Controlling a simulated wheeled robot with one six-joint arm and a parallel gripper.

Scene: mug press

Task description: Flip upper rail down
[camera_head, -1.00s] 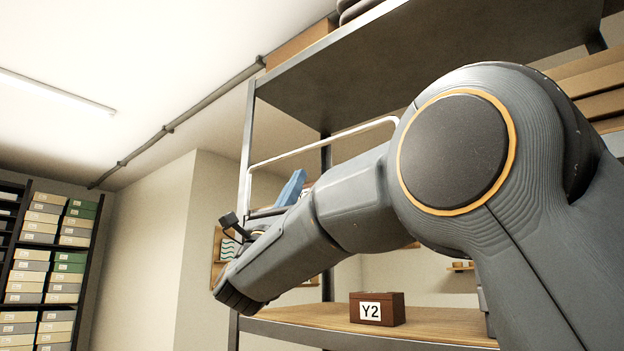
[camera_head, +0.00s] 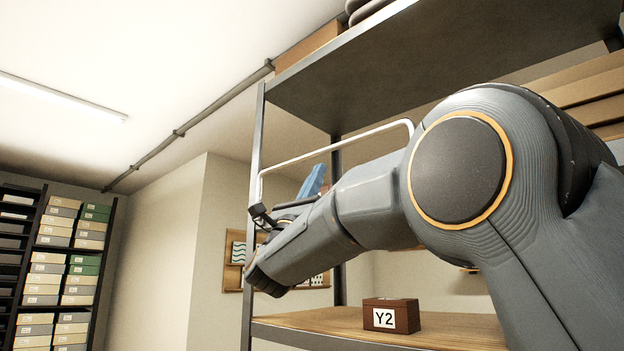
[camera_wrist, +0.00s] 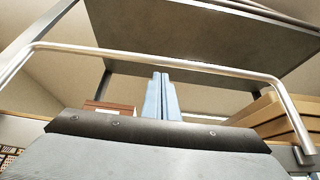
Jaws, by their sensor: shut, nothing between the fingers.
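The upper rail is a pale metal bar bent at both ends. In the head view the upper rail (camera_head: 335,147) stands raised across the front of the shelf rack, above my wrist. In the wrist view the rail (camera_wrist: 150,57) spans the picture, with both bent ends running down at the sides. My gripper has blue fingers (camera_wrist: 162,76), which are together, empty and just below the rail's middle in that picture. The gripper (camera_head: 318,168) also shows in the head view, pointing up behind my wrist and below the rail. I cannot tell whether the fingers touch the rail.
A brown box marked Y2 (camera_head: 391,315) stands on the wooden shelf board (camera_head: 300,325) below my arm. A dark upper shelf (camera_head: 420,75) hangs over the rail. A metal post (camera_head: 256,180) stands left of my wrist. Boxed shelving (camera_head: 65,260) is far left.

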